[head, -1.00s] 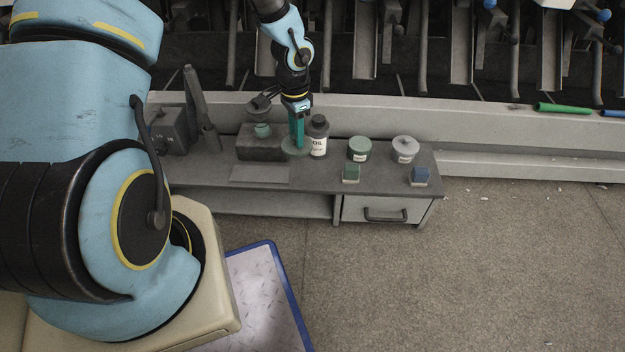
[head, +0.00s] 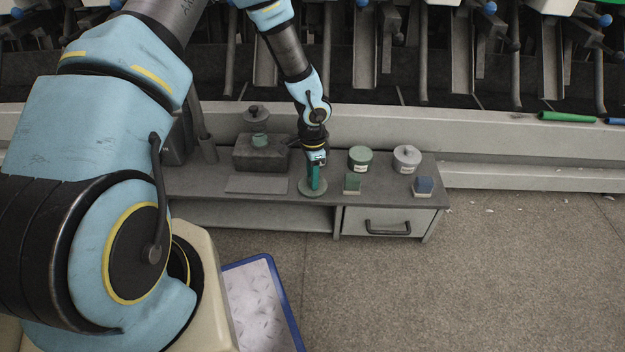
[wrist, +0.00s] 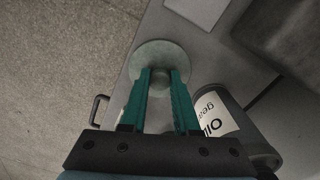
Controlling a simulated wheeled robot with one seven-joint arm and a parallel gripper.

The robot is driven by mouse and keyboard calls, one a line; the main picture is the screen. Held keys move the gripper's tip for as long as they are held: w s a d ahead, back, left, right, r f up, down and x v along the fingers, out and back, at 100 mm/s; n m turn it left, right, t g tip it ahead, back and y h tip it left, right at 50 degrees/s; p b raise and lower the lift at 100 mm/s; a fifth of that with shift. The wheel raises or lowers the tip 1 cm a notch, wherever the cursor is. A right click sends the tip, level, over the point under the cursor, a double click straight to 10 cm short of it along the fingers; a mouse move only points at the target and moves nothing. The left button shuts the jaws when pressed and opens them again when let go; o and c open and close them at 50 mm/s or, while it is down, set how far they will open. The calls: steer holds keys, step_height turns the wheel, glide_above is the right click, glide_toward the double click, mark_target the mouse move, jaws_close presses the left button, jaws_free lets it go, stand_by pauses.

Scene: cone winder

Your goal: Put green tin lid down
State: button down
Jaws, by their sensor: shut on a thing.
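The green tin lid (head: 308,192) is a flat grey-green disc near the front edge of the grey bench. It also shows in the wrist view (wrist: 150,55), with its round knob between my fingertips. My gripper (head: 315,183) has teal fingers, pointing down and shut on the knob; they also show in the wrist view (wrist: 162,82). The lid is at or just above the bench top; I cannot tell if it touches. The green tin (head: 360,160) stands to the right and behind.
A grey tin (head: 406,160) with a knobbed lid stands further right. A green block (head: 352,184) and a blue block (head: 424,186) sit along the front edge. A flat grey plate (head: 257,184) lies left of the lid.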

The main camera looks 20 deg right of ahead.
steer(key=shift+f, duration=0.15)
steer(key=c, duration=0.7)
jaws_free()
steer(key=shift+o, duration=0.2)
